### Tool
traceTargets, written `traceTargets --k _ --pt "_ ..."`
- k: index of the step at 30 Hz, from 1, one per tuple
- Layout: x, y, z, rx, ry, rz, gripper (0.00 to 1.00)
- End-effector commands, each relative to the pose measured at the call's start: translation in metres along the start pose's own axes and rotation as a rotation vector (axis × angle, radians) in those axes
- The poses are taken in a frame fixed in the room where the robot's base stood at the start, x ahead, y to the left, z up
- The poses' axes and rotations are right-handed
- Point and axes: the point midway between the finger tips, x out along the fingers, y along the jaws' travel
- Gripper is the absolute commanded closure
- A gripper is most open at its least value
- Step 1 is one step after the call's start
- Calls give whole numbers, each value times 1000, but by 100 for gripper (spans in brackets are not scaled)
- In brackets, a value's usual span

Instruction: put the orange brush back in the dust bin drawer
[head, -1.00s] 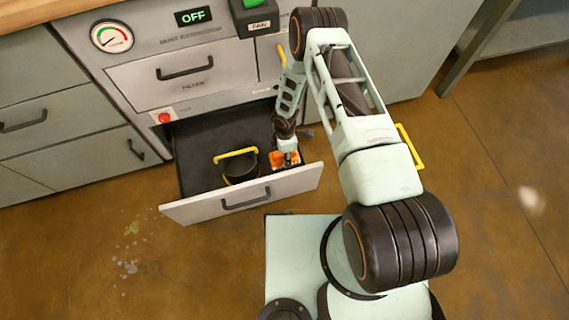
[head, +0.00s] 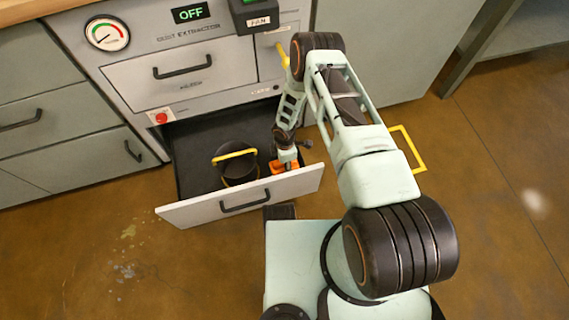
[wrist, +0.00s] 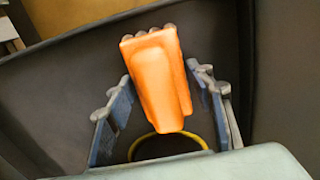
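The orange brush (head: 277,167) is inside the pulled-out dust bin drawer (head: 188,213), near its front right corner and partly hidden by my gripper. In the wrist view the brush (wrist: 160,75) lies between the two blue-grey fingers of my gripper (wrist: 160,76), which are spread on either side of it. The fingers look open, with the tips close to the brush's sides. In the head view my gripper (head: 285,160) is low in the drawer, right over the brush. Whether the brush rests fully on the drawer floor is hard to tell.
A black round bin (head: 236,175) with a yellow handle (head: 235,154) stands in the drawer, left of my gripper. The drawer front is close to my gripper. The cabinet face with the filter drawer (head: 183,84) rises behind. The left of the drawer floor is clear.

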Motion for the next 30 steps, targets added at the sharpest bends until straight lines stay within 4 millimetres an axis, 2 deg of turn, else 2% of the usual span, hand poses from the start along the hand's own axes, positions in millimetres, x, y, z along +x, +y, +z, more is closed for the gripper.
traceTargets --k 2,14,24,30 --pt "0 0 0 0 0 0 40" --pt "-6 0 0 0 0 1 40" --pt "-79 2 0 -1 0 3 40" --pt "-111 1 0 0 0 1 40"
